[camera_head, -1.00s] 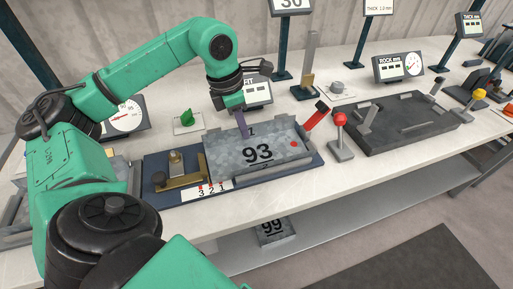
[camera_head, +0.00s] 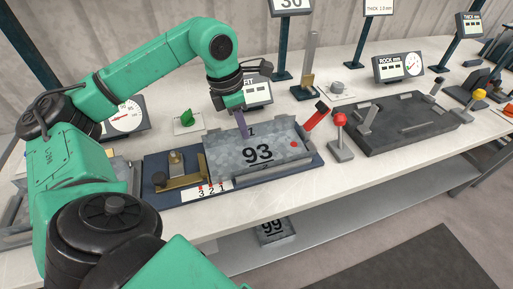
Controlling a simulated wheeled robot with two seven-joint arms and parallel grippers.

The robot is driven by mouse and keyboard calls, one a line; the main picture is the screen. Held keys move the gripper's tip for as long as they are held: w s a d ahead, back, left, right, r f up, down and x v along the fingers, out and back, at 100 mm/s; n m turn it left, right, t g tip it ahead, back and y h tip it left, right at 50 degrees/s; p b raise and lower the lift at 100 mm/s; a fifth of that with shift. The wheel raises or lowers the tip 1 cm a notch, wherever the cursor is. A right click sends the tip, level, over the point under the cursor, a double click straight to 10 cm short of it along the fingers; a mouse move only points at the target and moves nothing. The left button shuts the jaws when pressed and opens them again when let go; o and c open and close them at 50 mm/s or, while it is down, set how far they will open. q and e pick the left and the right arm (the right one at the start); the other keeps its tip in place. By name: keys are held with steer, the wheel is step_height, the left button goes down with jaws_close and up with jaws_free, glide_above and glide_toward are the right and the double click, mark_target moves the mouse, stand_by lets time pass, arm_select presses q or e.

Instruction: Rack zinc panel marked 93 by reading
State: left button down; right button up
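The zinc panel marked 93 (camera_head: 275,150) is a grey mottled tray-like sheet with a red dot near its right end. It lies on a dark blue fixture (camera_head: 165,196) on the bench. My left gripper (camera_head: 243,132) points down at the panel's back left edge, with a purple-grey finger at or just above that edge. I cannot tell whether it touches or how far its fingers are apart. My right gripper is not in view. Another panel marked 99 (camera_head: 272,231) sits on the shelf below the bench.
A brass stop and a 3-2-1 scale (camera_head: 208,189) are at the fixture's left. A red-handled lever (camera_head: 317,115) and a red knob on a post (camera_head: 340,134) stand to its right. Beyond is a dark tray (camera_head: 405,122). A ROCK mm gauge (camera_head: 399,66) and a dial gauge (camera_head: 124,116) stand behind.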

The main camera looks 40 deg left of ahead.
arm_select(q)
steer(key=shift+s+d+r+p, duration=0.1)
steer(key=shift+d+r+p, duration=0.05)
steer(key=shift+r+p, duration=0.85)
steer(key=shift+s+d+r+p, duration=0.1)
steer(key=shift+r+p, duration=0.65)
steer(key=shift+r, duration=0.4)
step_height(320, 180, up, 3)
steer(key=p, duration=0.3)
steer(key=shift+w+a+r, duration=0.1)
steer(key=shift+r, duration=0.05)
